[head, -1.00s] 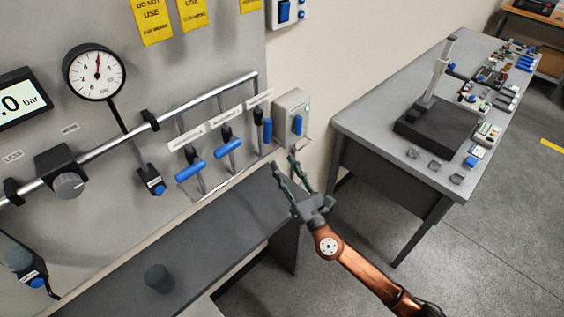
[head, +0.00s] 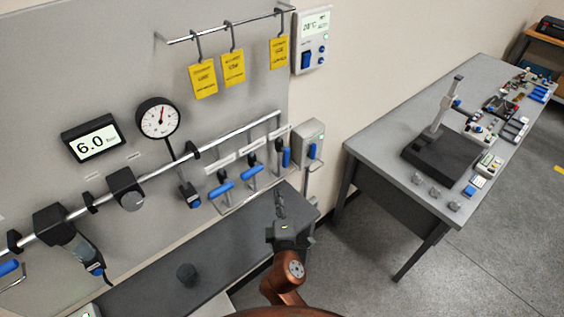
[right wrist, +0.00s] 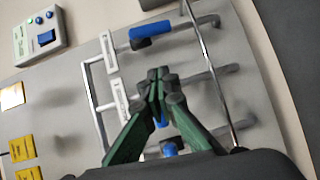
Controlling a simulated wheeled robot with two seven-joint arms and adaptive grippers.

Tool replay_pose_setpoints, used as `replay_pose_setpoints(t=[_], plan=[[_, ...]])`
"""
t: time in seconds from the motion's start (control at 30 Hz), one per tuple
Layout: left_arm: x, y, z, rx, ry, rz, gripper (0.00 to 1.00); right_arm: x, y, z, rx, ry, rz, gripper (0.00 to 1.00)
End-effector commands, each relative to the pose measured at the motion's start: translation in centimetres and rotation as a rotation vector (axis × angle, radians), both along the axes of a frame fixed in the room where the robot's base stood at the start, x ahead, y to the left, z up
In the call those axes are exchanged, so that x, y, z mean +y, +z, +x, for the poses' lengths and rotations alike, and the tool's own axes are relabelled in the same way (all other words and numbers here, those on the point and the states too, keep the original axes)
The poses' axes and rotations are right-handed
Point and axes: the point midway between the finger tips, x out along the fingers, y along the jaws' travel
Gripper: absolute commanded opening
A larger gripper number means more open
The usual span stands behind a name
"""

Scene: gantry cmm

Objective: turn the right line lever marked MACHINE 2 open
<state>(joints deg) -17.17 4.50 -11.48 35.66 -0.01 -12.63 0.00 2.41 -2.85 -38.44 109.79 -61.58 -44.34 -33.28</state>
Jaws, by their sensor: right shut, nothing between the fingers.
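Three line levers with blue handles hang in a row under the pipe on the grey panel. The right lever (head: 286,157) has its handle upright, along its line. The middle lever (head: 250,170) and the left lever (head: 222,190) have theirs crosswise. The labels above are too small to read. My right gripper (head: 279,198) is shut and empty, below the levers and in front of the panel. My left gripper is out of view.
A grey box (head: 309,140) with a blue handle is just right of the levers. A dark shelf (head: 225,235) runs below, bearing a dark knob-like piece (head: 187,273). A loop-shaped rail (head: 240,198) runs under the levers. A cluttered bench (head: 385,150) stands to the right.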

Motion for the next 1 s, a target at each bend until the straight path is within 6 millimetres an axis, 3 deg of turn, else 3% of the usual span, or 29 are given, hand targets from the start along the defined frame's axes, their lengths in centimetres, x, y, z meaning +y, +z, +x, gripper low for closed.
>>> replay_pose_setpoints(t=[0.13, 0.27, 0.67, 1.0], plan=[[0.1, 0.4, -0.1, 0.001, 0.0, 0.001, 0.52, 0.4, 0.0, 0.2, 0.024, -0.002, 0.041, 0.0], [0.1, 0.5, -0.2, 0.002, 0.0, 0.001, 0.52, 0.5, -0.1, 1.7, 0.021, -0.002, 0.039, 0.0], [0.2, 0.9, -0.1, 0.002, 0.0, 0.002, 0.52, 0.6, -0.6, 9.8, 0.02, -0.002, 0.035, 0.0], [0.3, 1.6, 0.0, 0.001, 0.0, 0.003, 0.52, -2.0, -1.1, 12.4, 0.021, -0.002, 0.036, 0.0]])
